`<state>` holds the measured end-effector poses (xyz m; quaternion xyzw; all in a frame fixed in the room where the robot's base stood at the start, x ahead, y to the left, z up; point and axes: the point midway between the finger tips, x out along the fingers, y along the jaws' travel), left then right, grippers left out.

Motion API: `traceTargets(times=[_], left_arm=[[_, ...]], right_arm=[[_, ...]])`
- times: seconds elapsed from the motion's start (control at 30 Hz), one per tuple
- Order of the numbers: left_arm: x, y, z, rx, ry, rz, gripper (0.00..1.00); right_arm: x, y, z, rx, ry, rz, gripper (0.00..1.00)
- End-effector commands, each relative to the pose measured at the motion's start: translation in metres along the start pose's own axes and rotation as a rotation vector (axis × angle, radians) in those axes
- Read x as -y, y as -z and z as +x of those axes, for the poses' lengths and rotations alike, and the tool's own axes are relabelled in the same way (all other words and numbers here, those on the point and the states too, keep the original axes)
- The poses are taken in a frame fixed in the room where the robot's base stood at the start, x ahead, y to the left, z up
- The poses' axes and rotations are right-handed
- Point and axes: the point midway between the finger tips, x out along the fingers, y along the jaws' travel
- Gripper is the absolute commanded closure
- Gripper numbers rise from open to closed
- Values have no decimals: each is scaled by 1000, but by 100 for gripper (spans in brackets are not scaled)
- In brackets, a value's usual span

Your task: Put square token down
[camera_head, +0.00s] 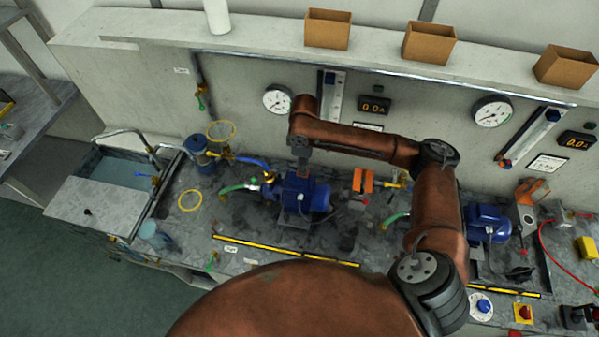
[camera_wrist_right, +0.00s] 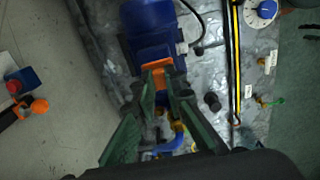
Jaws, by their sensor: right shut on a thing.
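My right gripper (camera_head: 303,168) hangs above the blue pump (camera_head: 300,195) left of centre in the head view. In the right wrist view my right gripper (camera_wrist_right: 162,82) is shut on an orange piece (camera_wrist_right: 157,65), which looks like the square token; its full outline is partly hidden by the fingers. The blue pump (camera_wrist_right: 150,20) lies just beyond the fingertips there; I cannot tell whether the token touches it. In the head view the token cannot be made out clearly. My left gripper is not in view.
An orange block (camera_head: 362,180) stands right of the pump, near yellow and green fittings. A second blue pump (camera_head: 488,222) stands farther right. A sink (camera_head: 125,172) is at the left. Gauges (camera_head: 278,98) line the back wall. A yellow ring (camera_head: 190,200) lies on the bench.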

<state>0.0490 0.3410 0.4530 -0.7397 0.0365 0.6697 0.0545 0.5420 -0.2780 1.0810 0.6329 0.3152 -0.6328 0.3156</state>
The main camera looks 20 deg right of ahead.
Motion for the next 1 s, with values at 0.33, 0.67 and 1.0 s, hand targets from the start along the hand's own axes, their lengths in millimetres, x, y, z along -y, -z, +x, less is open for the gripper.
traceTargets(times=[0.33, 0.67, 1.0], left_arm=[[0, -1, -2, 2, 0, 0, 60], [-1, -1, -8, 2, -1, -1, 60], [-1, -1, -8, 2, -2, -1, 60]], right_arm=[[-8, 17, 24, 2, 1, 0, 100], [-8, 16, 52, 0, -1, -1, 100], [-8, 16, 54, 0, -1, 0, 82]])
